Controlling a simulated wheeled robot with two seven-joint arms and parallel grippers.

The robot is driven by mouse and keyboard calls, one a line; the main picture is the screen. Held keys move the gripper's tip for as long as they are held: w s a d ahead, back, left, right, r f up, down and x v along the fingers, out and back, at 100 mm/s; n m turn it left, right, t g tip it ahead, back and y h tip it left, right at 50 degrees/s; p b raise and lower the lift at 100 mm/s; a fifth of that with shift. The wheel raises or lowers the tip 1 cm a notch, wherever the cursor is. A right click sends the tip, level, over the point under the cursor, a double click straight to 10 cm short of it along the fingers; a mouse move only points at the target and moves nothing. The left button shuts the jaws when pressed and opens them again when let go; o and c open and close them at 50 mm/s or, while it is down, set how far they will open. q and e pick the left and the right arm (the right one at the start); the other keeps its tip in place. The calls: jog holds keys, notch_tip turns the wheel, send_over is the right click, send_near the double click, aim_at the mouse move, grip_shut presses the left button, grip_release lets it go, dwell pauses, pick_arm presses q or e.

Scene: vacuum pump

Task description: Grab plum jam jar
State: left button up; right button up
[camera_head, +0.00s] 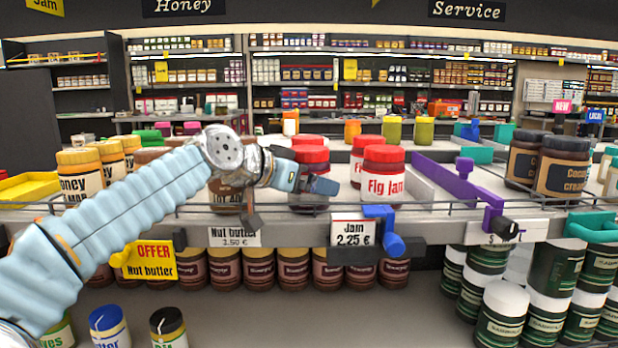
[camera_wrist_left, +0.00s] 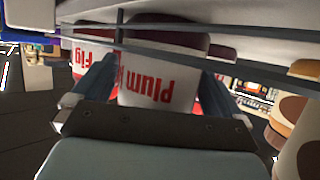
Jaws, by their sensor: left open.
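The fingers are apart, one on each side of the jar. Whether they touch it I cannot tell. My right gripper is not in view.
A thin wire rail (camera_head: 440,207) runs along the shelf's front edge. A purple divider (camera_head: 455,180) stands right of the fig jam. Nut butter and honey jars (camera_head: 80,175) stand to the left. Brown jars (camera_head: 292,270) fill the shelf below.

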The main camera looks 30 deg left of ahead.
pick_arm(q)
jog(key=shift+w+d+f, duration=0.1)
jog(key=shift+w+f, duration=0.05)
jog(key=shift+w, duration=0.25)
jog(key=shift+c, duration=0.5)
jog(key=c, duration=0.9)
jog(key=shift+c, duration=0.8)
